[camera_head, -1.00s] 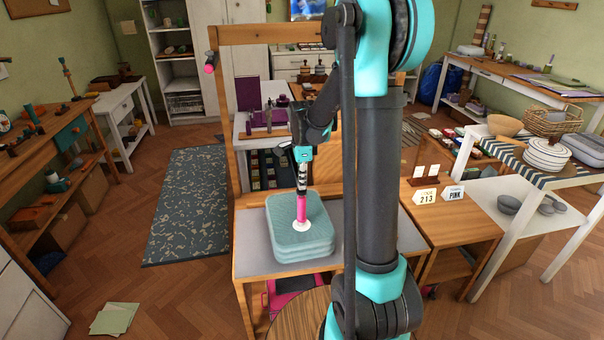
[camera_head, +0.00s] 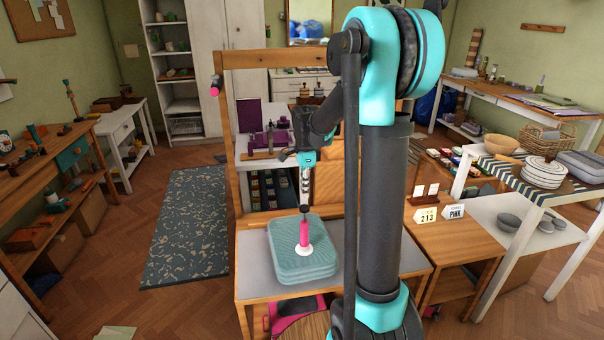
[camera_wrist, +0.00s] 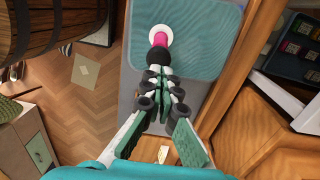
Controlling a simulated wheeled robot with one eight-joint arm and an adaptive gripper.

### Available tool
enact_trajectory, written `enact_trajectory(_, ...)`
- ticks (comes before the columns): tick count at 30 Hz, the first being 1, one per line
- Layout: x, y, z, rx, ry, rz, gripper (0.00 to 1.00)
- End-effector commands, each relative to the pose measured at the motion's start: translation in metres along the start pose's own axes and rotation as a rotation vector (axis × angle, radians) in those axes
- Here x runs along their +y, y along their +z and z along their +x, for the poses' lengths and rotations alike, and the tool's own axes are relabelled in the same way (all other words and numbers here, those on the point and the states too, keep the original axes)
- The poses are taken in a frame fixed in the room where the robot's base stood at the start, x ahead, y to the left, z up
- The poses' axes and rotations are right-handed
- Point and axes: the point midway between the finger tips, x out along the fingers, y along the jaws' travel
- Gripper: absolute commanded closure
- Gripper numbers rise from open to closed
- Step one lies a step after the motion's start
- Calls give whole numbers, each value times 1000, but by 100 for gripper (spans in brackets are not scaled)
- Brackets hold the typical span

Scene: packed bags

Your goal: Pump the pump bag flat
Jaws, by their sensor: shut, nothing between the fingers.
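The pump bag (camera_head: 322,265) is a teal, ribbed, thick square pad lying on a grey-topped wooden table (camera_head: 253,277). A white round valve (camera_head: 301,251) sits on its top with an upright pink pump (camera_head: 304,234) standing in it. In the wrist view the bag (camera_wrist: 212,35), valve (camera_wrist: 155,29) and pink pump (camera_wrist: 159,41) show at the top. My gripper (camera_head: 305,209) points down, shut and empty, with its tips at the top of the pump. In the wrist view the gripper's dark tips (camera_wrist: 165,68) hide part of the pump. Whether they touch it is hard to tell.
A wooden post and rail frame (camera_head: 231,150) stands behind the table's left side. A side table with cards reading 213 and PINK (camera_head: 453,212) stands to the right. A patterned rug (camera_head: 188,230) lies on the floor at left. My arm hides the table's right side.

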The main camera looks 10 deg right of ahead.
Motion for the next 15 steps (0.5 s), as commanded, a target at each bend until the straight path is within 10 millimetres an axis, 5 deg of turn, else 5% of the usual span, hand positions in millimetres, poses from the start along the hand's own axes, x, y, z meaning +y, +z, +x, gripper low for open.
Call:
enact_trajectory(6,0,0,-44,0,0,0,100)
enact_trajectory(15,0,0,-73,0,0,1,100)
